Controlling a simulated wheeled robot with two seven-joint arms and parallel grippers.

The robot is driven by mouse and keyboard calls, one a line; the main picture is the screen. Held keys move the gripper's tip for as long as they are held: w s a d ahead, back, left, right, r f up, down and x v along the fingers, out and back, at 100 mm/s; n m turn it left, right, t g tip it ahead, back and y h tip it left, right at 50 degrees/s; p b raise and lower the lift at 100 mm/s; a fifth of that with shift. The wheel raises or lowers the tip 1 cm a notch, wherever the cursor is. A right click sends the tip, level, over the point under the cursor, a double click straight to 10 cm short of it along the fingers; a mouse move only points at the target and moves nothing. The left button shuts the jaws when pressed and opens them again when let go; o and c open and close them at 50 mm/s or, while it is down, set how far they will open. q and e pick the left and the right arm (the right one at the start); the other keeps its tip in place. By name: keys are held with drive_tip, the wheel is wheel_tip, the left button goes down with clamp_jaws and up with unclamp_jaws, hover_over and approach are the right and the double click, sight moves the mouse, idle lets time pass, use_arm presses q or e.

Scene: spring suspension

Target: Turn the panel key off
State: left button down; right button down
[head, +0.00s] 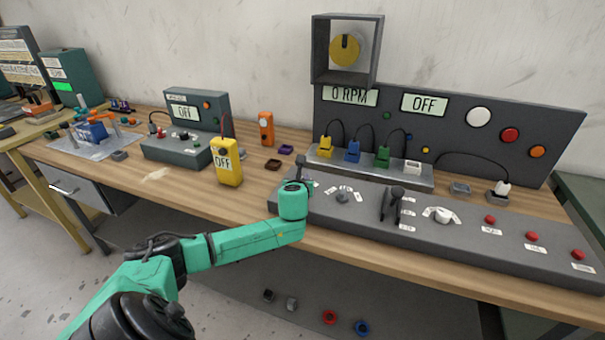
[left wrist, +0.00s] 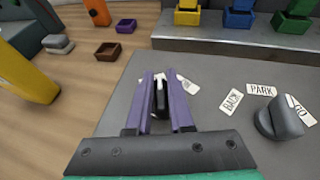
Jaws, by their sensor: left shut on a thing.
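The panel key (left wrist: 161,100) is a small dark upright piece on the left end of the grey control panel, with white labels beside it. In the left wrist view it stands between the two purple fingers of my left gripper (left wrist: 161,84), which is shut on it. In the head view my left gripper (head: 301,184) is at the panel's left end, and my wrist mostly hides the key there. The key's exact angle is hard to read. The grey control panel (head: 330,215) lies along the bench front. The upright panel's display (head: 424,104) reads OFF. My right gripper is not in view.
Right of the key are a grey knob (head: 342,198), a dark lever (head: 393,203), a white knob (head: 439,214) and several red buttons. Coloured connectors stand behind on a metal strip (head: 370,170). A yellow meter (head: 227,162) stands left of my gripper.

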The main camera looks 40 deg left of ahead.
use_arm(q)
drive_tip(key=shift+a+r+n+g+y+p, duration=0.1)
drive_tip(key=shift+n+g+y+p, duration=0.75)
drive_tip(key=shift+n+g+y, duration=0.4)
drive_tip(key=shift+s+n, duration=0.1)
drive_tip(key=shift+n, duration=0.25)
drive_tip(key=c, duration=0.8)
unclamp_jaws()
drive_tip(key=v, duration=1.4)
drive_tip(key=shift+d, duration=0.25)
drive_tip(key=shift+s, duration=0.1)
